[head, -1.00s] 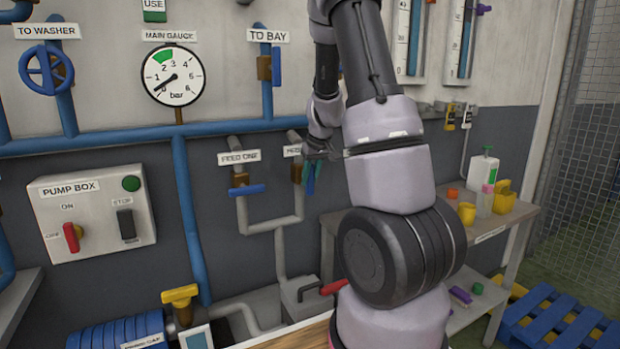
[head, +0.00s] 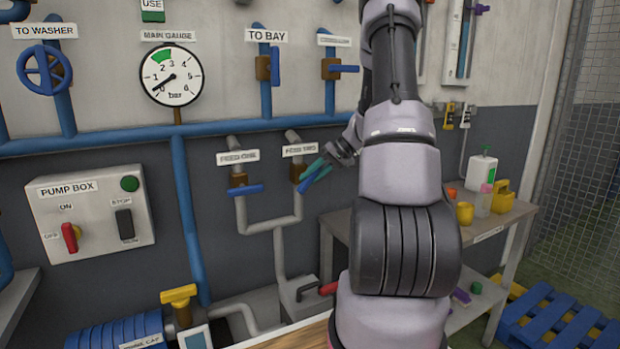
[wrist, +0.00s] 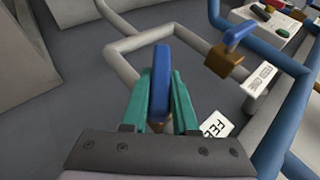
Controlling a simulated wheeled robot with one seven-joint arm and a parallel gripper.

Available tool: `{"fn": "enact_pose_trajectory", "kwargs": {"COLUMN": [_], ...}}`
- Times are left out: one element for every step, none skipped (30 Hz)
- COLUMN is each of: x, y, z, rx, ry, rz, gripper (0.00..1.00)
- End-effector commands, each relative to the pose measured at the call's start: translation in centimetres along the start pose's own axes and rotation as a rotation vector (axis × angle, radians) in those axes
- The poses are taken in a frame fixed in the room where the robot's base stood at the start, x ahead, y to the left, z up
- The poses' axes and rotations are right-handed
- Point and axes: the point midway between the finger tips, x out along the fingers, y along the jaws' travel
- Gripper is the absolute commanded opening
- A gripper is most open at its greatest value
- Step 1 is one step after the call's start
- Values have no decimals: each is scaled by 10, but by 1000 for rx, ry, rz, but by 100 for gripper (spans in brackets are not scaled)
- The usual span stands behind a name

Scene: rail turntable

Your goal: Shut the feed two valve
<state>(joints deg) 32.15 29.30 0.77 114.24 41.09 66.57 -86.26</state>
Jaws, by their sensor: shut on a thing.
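The feed two valve has a brown body (head: 297,172) on a grey pipe below its partly legible label (head: 300,149). Its blue lever (head: 312,179) stands at a slant in the head view, partly hidden by my fingers. My gripper (head: 320,170) has teal fingers and is shut on this lever. In the wrist view the blue lever (wrist: 161,75) lies between the two fingers of my gripper (wrist: 161,90), one on each side.
The feed one valve (head: 238,181), its blue lever lying across the pipe, is just left. Blue pipes (head: 185,210) and the pump box (head: 92,219) stand further left. A bench (head: 487,225) with bottles and cups is on the right.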

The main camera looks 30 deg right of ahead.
Motion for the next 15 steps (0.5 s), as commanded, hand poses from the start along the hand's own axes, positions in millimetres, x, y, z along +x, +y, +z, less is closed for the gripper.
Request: {"fn": "enact_pose_trajectory", "kwargs": {"x": [-1,-1,-1,0,-1,0,0,0,0,0,0,0,1,1,1], "y": [3,4,4,4,4,5,5,6,6,6,6,7,7,7,8], "z": [0,0,0,0,0,0,0,0,0,0,0,0,0,0,1], "rx": [22,33,48,60,69,84,95,106,120,131,142,156,167,177,191], "ry": [3,3,3,3,3,3,2,3,3,4,3,3,2,2,3], "rz": [-41,-68,-103,-130,-156,-191,-217,-243,-279,-306,-332,-366,-392,-418,-451], "gripper": [0,0,0,0,0,0,0,0,0,0,0,0,0,0,0]}}
